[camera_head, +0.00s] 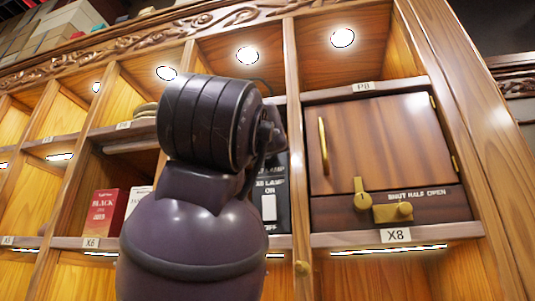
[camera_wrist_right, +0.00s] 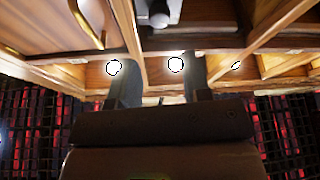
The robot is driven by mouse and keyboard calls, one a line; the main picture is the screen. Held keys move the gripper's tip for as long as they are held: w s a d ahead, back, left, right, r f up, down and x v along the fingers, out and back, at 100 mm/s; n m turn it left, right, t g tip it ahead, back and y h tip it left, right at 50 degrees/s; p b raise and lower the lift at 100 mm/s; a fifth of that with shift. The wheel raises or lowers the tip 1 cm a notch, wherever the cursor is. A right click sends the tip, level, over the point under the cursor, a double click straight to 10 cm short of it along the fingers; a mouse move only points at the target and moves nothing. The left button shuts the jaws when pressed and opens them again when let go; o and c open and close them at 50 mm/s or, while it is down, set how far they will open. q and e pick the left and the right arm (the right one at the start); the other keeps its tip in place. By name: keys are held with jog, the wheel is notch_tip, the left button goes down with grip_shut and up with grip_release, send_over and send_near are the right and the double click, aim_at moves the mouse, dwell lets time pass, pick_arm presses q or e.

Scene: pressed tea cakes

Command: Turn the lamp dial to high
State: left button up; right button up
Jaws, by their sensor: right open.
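A dark lamp panel (camera_head: 283,195) stands in the shelf bay left of the wooden cabinet. It carries partly readable "LAMP" and "ON" lettering and a white rocker (camera_head: 268,207). My dark arm covers much of this bay, and I cannot make out the lamp dial or its setting in the head view. In the right wrist view, a pale rounded piece (camera_wrist_right: 159,16) sits on a dark fitting at the top; I cannot tell if it is the dial. My right gripper (camera_wrist_right: 160,78) is open and empty, its fingers apart below that piece. My left gripper is not in view.
A wooden cabinet door (camera_head: 375,140) with a brass handle (camera_head: 323,145) is at right. Below it are a brass lever (camera_head: 361,195) and "SHUT HALF OPEN" lettering. A red box (camera_head: 105,212) stands left of my arm. Shelf dividers and ledges surround the bay.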

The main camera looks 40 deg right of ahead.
jog(key=p+x, duration=0.3)
jog(key=x, duration=0.7)
jog(key=shift+d, duration=0.15)
jog(key=shift+w, duration=0.1)
jog(key=c, duration=0.6)
